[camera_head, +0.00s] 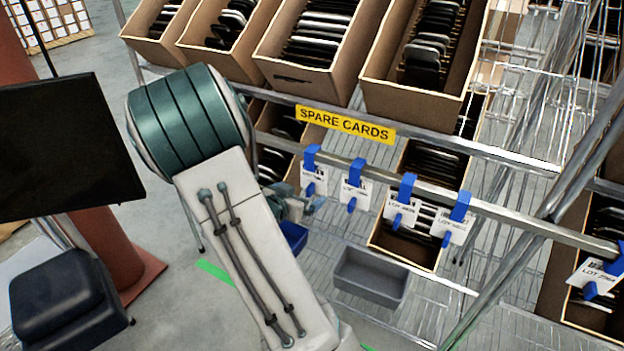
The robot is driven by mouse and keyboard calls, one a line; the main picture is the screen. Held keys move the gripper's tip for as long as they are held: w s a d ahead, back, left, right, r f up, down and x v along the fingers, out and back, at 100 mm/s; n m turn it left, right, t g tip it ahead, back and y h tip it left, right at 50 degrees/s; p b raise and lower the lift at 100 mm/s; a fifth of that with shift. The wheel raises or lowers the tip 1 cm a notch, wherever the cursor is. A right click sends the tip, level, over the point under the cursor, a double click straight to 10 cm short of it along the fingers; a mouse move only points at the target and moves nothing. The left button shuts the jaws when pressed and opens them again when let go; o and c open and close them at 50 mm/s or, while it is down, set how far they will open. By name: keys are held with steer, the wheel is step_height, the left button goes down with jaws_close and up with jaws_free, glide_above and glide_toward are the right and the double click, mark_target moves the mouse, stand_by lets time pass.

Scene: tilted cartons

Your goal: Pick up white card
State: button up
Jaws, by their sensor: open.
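Several white cards with printed lot labels hang from blue clips along a metal shelf rail. From left to right they are a first card (314,184), a second card (353,194), a third card (401,212), a fourth card (453,229) and a far-right card (597,274). My gripper (312,205) shows partly past the right side of my arm, just below the first card. It is open, with no card seen between its fingers. Most of the gripper is hidden behind my arm, and whether it touches the card cannot be told.
Tilted cartons (308,75) of dark flat items fill the upper shelf, above a yellow "SPARE CARDS" sign (345,123). A grey tray (370,279) and a blue bin (293,237) sit below the rail. Slanted metal posts (530,255) stand at the right.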

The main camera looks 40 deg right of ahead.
mark_target(308, 188)
steer(key=x, duration=0.6)
steer(key=shift+w+d+f, duration=0.1)
steer(key=shift+w+d, duration=0.15)
steer(key=c, duration=1.2)
